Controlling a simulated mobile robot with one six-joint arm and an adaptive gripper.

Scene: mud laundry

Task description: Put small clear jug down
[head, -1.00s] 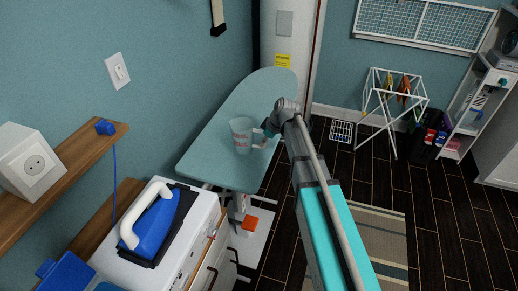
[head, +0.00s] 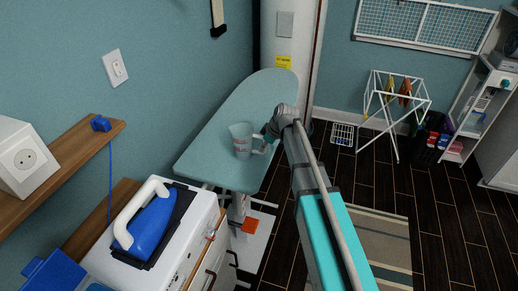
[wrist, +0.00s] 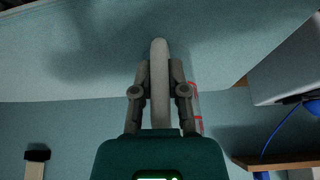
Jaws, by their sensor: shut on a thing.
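The small clear jug (head: 241,141), with red markings, is upright over the light blue ironing board (head: 222,167) in the head view. I cannot tell whether its base touches the board. My gripper (head: 268,139) is at the jug's right side, on its handle. In the wrist view my gripper (wrist: 159,88) is shut on the pale handle, which stands between the two fingers. Part of the clear jug (wrist: 195,110) shows behind the right finger, and the rest is hidden.
A wooden shelf (head: 64,160) is at the left wall. A drying rack (head: 392,105) stands at the back right. The board around the jug is clear.

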